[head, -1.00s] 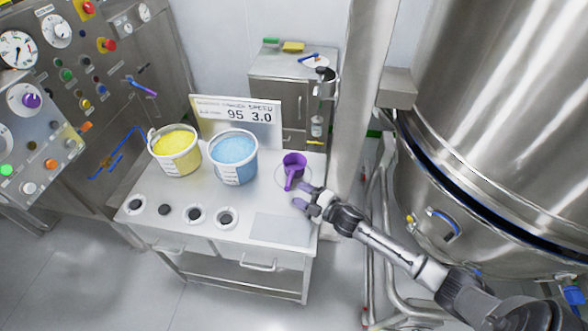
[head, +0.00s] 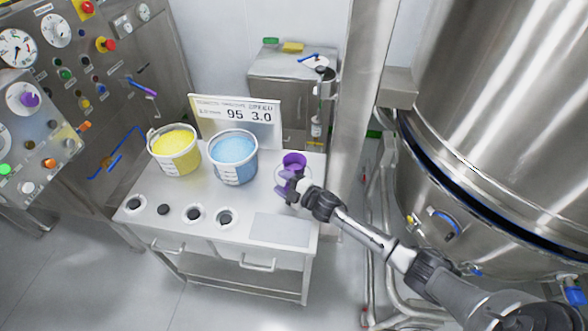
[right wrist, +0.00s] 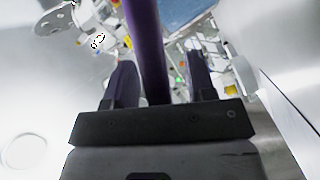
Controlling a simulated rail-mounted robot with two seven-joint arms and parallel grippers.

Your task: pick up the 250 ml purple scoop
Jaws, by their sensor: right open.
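The purple scoop (head: 294,161) stands on the right part of the steel table, its cup upright and its handle side toward my right gripper. My right gripper (head: 284,187) is at the scoop, its open fingers partly covering the handle. In the right wrist view the purple handle (right wrist: 148,50) runs between the two open fingers (right wrist: 155,85), with a visible gap on each side. The scoop's cup is not clear in the wrist view. My left gripper is in neither view.
A bucket of yellow powder (head: 176,165) and a bucket of blue powder (head: 235,170) stand left of the scoop. A sign (head: 240,112) is behind them. Several round black-centred fittings line the table's front. A grey pad (head: 280,230) lies front right. A large steel vessel (head: 500,110) stands right.

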